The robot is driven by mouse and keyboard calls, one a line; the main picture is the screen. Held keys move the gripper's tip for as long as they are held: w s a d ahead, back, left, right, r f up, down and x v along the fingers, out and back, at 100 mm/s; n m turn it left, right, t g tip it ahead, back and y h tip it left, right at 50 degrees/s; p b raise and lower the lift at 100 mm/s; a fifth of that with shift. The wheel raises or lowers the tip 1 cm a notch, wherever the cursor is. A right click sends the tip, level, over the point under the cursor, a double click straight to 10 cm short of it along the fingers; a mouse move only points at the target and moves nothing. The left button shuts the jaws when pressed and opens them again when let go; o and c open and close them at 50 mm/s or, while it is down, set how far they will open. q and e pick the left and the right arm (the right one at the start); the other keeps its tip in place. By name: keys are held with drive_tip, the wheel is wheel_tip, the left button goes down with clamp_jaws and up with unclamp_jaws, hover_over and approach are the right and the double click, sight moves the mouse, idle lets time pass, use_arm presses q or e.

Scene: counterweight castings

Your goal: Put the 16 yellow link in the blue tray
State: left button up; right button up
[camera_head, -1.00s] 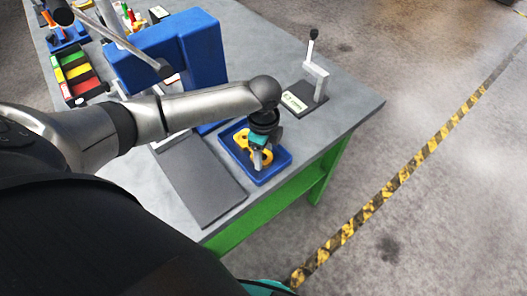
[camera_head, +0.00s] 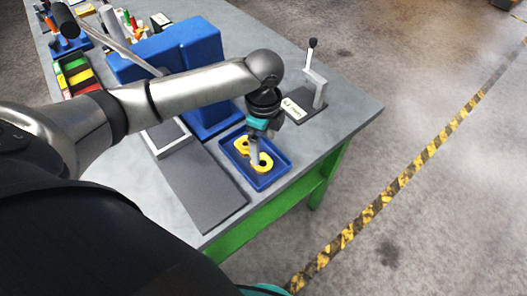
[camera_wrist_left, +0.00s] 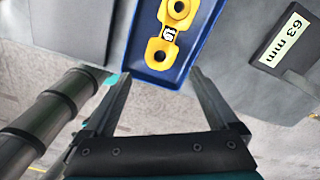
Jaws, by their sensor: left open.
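The yellow link (camera_head: 264,162) lies inside the blue tray (camera_head: 277,176) near the bench's front edge. In the left wrist view the link (camera_wrist_left: 160,50) has round ends with holes and a white label reading 16, and it lies flat on the floor of the tray (camera_wrist_left: 201,40). My left gripper (camera_head: 255,157) is over the tray, and its fingers hide part of the link in the head view. In the left wrist view the left gripper (camera_wrist_left: 160,84) has its fingers spread apart with nothing between them. My right gripper is not in view.
A lever stand (camera_head: 318,88) with a 63 mm label (camera_wrist_left: 285,38) stands right of the tray. A blue machine block (camera_head: 185,60) stands behind it. A dark grey plate (camera_head: 203,187) lies left of the tray. Coloured bins (camera_head: 78,75) are at the far left.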

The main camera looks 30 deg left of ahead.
use_arm(q)
drive_tip(key=shift+r, duration=2.3)
